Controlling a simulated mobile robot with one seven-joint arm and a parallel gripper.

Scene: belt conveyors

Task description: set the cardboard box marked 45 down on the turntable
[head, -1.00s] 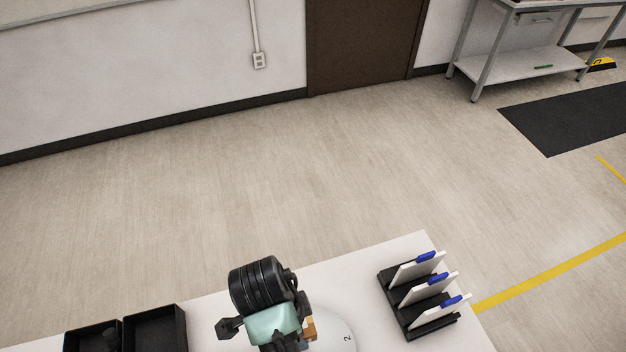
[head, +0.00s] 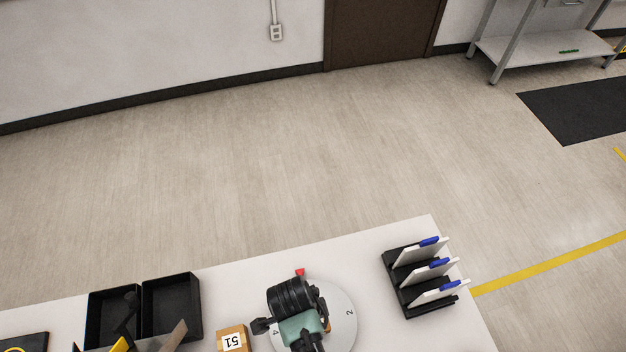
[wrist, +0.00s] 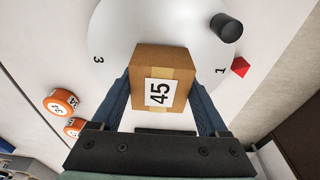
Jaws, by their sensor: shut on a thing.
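The cardboard box marked 45 (wrist: 173,62) is between the two fingers of my gripper (wrist: 160,90) in the wrist view, and the gripper is shut on it. Its label faces the camera. The white turntable (wrist: 122,35) lies below the box, with the numbers 1 and 3 showing. My arm hides most of the box there. I cannot tell whether the box touches the disc.
A black cylinder (wrist: 226,28) stands on the turntable, and a red marker (wrist: 240,67) is at its edge. A box marked 51 (head: 233,340) and black bins (head: 171,305) are left. A black rack with white cards (head: 408,292) is right. Two orange-and-white round items (wrist: 62,102) lie nearby.

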